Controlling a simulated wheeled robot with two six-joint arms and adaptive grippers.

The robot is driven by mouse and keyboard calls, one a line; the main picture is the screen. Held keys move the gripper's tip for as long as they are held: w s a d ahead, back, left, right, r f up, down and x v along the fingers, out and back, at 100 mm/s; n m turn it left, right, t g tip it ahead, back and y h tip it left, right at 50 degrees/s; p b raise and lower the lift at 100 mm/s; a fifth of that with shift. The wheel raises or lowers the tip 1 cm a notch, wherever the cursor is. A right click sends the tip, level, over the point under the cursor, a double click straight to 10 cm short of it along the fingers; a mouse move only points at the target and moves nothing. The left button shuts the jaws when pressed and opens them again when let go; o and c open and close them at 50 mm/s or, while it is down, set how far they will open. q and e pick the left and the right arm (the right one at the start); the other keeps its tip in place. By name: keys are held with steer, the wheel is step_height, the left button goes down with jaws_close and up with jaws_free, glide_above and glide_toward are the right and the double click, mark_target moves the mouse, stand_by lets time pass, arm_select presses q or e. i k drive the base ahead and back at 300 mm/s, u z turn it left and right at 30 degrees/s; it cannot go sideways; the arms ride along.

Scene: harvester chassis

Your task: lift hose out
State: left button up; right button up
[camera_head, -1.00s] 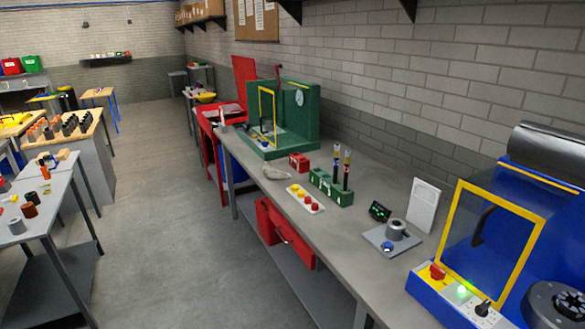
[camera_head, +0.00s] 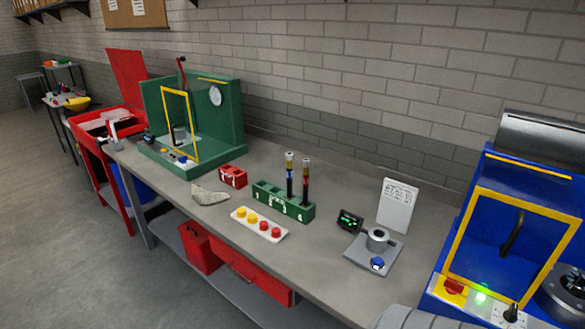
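Two slender upright pieces stand side by side in a green numbered rack (camera_head: 283,204) on the grey workbench. No other hose is recognizable. Neither of my grippers is in view. A grey rounded shape shows at the bottom edge, and I cannot tell what it is.
A plate of yellow and red buttons (camera_head: 258,224) lies before the rack, with a red block (camera_head: 233,176) to its left. A grey fixture (camera_head: 374,252), small display (camera_head: 350,220) and white sign (camera_head: 397,205) stand right. Green (camera_head: 212,115) and blue (camera_head: 510,228) machines flank the bench.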

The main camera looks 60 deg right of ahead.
mark_target(306, 162)
steer(key=z, duration=0.45)
steer(key=i, duration=0.8)
steer(key=z, duration=0.7)
